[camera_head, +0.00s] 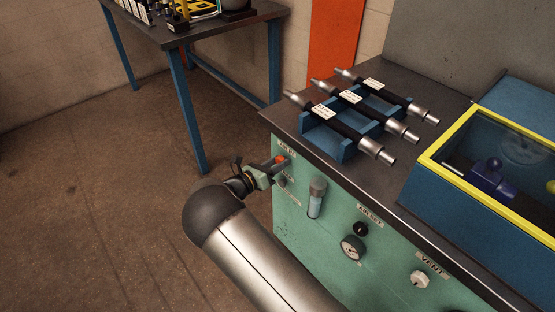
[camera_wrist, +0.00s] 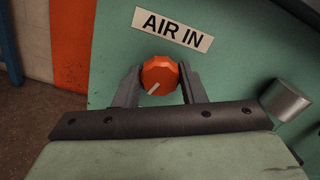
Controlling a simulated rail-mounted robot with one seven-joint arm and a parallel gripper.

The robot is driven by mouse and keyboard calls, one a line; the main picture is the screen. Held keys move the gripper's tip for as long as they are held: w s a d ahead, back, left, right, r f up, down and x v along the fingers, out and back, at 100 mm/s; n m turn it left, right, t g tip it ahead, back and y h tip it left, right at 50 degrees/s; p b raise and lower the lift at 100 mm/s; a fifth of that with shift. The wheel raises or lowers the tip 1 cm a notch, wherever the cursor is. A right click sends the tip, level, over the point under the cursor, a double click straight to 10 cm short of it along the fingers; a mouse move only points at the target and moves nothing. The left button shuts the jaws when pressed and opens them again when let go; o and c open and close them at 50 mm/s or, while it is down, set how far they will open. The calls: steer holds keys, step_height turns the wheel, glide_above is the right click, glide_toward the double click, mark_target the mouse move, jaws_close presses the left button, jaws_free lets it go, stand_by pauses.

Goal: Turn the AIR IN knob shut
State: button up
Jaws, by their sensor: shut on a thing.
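The AIR IN knob (camera_wrist: 160,74) is an orange, faceted knob on the green panel, with a pale pointer line toward its lower left in the wrist view. The AIR IN label (camera_wrist: 173,28) is just above it. My gripper (camera_wrist: 158,82) is shut on the knob, one finger on each side. In the head view my gripper (camera_head: 268,169) is at the panel's upper left corner, where a bit of the orange knob (camera_head: 281,159) shows. The fingertips' exact contact is partly hidden there.
Right of the knob is a metal cylinder (camera_wrist: 286,101). Hoses lie in a blue rack (camera_head: 327,141) on the bench top. Floor left of the bench is clear.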

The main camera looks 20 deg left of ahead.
steer(key=shift+n+p, duration=0.6)
steer(key=shift+n, duration=1.4)
steer(key=o, duration=1)
steer(key=shift+s+a, duration=0.1)
steer(key=shift+s, duration=0.05)
steer(key=v, duration=1.7)
steer(key=shift+b, duration=0.45)
steer(key=shift+s, duration=0.15)
